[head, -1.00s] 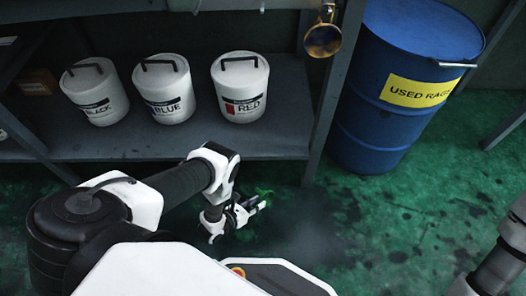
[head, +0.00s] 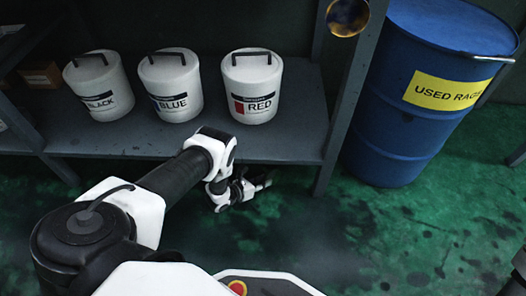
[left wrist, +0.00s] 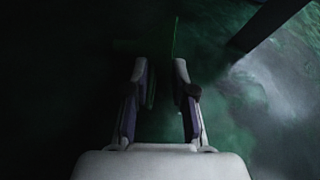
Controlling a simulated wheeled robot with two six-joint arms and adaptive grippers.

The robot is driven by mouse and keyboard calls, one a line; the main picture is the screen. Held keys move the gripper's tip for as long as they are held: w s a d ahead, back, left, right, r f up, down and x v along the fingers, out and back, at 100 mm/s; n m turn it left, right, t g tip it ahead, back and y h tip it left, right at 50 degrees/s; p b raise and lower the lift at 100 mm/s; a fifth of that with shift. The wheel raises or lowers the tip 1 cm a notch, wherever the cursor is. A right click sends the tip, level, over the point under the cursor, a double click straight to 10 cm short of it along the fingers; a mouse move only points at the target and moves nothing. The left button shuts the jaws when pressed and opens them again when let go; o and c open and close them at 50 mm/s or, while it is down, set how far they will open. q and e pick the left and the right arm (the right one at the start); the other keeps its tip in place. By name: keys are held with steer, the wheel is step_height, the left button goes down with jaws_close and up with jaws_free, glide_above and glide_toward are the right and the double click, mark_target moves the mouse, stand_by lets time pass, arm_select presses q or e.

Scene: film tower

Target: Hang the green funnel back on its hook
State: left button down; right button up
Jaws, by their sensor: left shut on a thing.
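My left gripper (head: 262,183) is low in front of the shelf, below the RED bucket. In the left wrist view the gripper (left wrist: 160,68) is shut on a dim green thing, which I take for the green funnel (left wrist: 158,47). Its shape is mostly lost in shadow, and its green is hard to make out in the head view. The hook for the green funnel cannot be made out.
White buckets marked BLACK (head: 99,85), BLUE (head: 170,84) and RED (head: 252,86) stand on the shelf (head: 215,143). A brassy round thing (head: 347,14) hangs at the shelf post (head: 345,90). A blue drum (head: 430,95) stands right of it. The green floor ahead is clear.

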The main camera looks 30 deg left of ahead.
arm_select(q)
steer(key=c, duration=0.9)
jaws_free()
steer(key=shift+c, duration=0.2)
